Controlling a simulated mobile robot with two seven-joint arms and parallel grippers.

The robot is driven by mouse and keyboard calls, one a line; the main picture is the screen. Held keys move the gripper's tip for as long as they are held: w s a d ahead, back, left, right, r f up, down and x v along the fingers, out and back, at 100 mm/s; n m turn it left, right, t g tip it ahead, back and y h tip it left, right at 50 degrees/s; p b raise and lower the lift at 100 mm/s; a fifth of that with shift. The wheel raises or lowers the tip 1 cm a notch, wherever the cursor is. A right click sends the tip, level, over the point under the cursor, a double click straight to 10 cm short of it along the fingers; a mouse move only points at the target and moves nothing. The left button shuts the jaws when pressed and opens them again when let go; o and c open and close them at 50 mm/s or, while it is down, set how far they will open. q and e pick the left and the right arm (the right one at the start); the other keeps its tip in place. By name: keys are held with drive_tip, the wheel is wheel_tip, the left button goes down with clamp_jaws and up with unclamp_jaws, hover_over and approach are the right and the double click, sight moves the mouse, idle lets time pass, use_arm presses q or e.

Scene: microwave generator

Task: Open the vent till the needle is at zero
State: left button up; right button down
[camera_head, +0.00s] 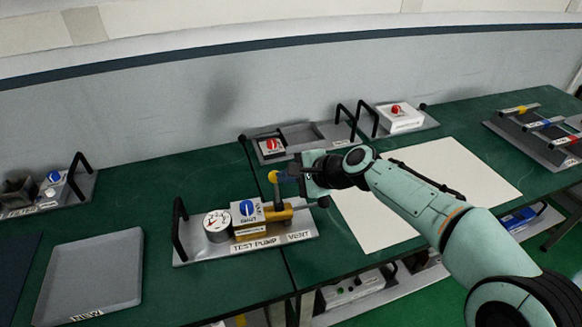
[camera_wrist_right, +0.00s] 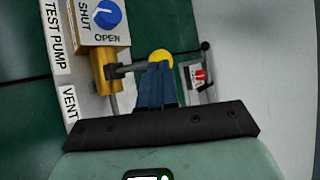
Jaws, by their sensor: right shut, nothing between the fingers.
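The test pump (camera_head: 248,245) sits on a grey plate labelled TEST PUMP and VENT. Its round white gauge (camera_head: 217,224) faces up; the needle is too small to read. Beside the gauge is a blue vent knob (camera_head: 247,208) on a white box. In the right wrist view the knob (camera_wrist_right: 107,14) has SHUT and OPEN labels. A pump lever with a yellow ball (camera_head: 272,176) rises from the brass body. My right gripper (camera_head: 286,175) is shut and empty, its blue fingertips (camera_wrist_right: 160,68) right at the yellow ball (camera_wrist_right: 161,56); I cannot tell whether they touch. My left gripper is out of view.
A black handle (camera_head: 180,228) stands at the plate's left end. An empty grey tray (camera_head: 95,270) lies to the left. Behind are a plate with a red-knob box (camera_head: 271,147) and a white box with a red button (camera_head: 398,116). A white sheet (camera_head: 450,170) lies right.

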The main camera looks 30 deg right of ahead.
drive_tip(key=shift+w+g+p, duration=0.2)
drive_tip(key=shift+g+p, duration=0.1)
drive_tip(key=shift+p, duration=0.35)
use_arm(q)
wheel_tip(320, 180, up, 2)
use_arm(e)
drive_tip(key=shift+f, duration=0.25)
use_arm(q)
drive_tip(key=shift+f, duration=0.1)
use_arm(e)
drive_tip(key=shift+s+f, duration=0.15)
drive_tip(key=shift+s, duration=0.05)
